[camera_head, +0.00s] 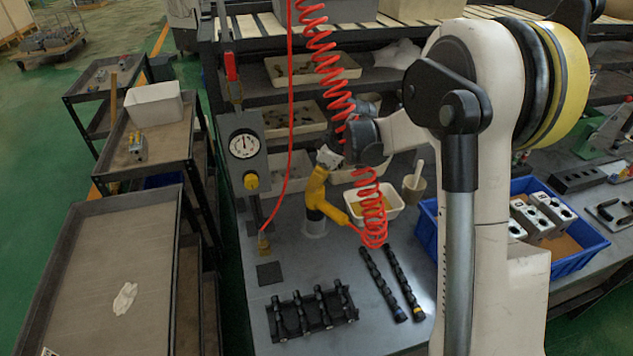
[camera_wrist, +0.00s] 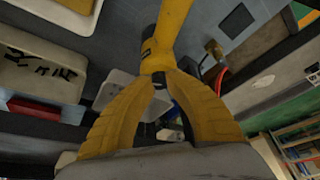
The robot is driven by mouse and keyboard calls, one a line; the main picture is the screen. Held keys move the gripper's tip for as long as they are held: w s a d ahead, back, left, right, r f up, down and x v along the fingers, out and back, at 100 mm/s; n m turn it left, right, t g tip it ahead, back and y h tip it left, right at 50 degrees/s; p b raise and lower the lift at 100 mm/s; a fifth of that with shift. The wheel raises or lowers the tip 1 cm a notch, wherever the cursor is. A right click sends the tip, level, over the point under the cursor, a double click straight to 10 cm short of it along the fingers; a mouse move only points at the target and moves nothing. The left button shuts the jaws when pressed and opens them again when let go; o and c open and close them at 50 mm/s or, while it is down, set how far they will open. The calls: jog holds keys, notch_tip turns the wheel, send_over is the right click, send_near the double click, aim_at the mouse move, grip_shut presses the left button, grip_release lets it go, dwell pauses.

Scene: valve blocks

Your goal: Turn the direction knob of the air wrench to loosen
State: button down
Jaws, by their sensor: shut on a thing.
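The yellow air wrench (camera_head: 335,211) is on the grey bench, with its dark lower end at a round grey stand (camera_head: 315,227). A red coiled hose runs to its handle. In the wrist view the yellow wrench body (camera_wrist: 168,25) reaches up from between my fingertips. My gripper (camera_wrist: 158,78) has its two yellow fingers closed at the near end of the wrench, around a small dark part there. The direction knob is mostly hidden by the fingers, and its setting cannot be read. In the head view my gripper (camera_head: 321,170) comes to the wrench from above.
The red coiled hose (camera_head: 320,55) hangs close to my arm. A white bin (camera_head: 372,206), a blue crate (camera_head: 590,246) of metal blocks and a black rack (camera_head: 312,315) stand around the wrench. A gauge post (camera_head: 243,146) is at the left. Bare bench lies between post and wrench.

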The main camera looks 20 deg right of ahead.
dwell(0.4)
jog(key=c, duration=1.2)
grip_release()
jog(key=shift+c, duration=0.2)
jog(key=shift+r, duration=0.1)
jog(key=v, duration=1.1)
jog(key=shift+d+r, duration=0.15)
jog(key=shift+r, duration=0.15)
jog(key=shift+s, duration=0.15)
